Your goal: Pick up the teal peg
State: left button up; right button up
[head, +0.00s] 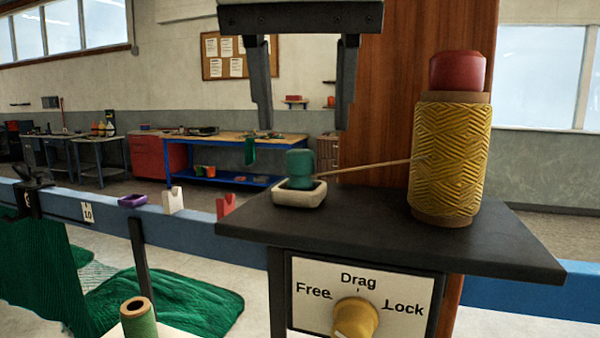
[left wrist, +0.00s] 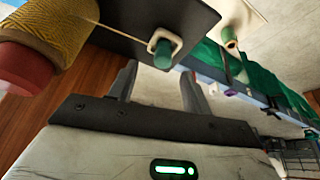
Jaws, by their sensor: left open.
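The teal peg (head: 300,168) stands upright in a small cream holder (head: 299,196) on the dark shelf (head: 400,240). In the left wrist view the peg (left wrist: 163,54) shows in its holder (left wrist: 163,40), beyond the fingertips and between them. My left gripper (head: 303,126) is open and empty, with its fingers pointing down. In the head view its fingertips appear above the peg, one on each side; the distance between them is hard to judge. My right gripper is not in view.
A yellow twine spool (head: 450,158) with a red cap (head: 458,70) stands on the shelf to the right of the peg. A strand of twine (head: 365,165) runs from it to the peg. A panel with a yellow knob (head: 355,318) is below the shelf. A green spool (head: 138,317) stands lower left.

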aim_at(300, 150)
pick_arm(q)
jog(key=x, duration=0.5)
jog(key=shift+a+f, duration=0.15)
jog(key=shift+a, duration=0.05)
jog(key=c, duration=1)
jog(key=shift+c, duration=0.2)
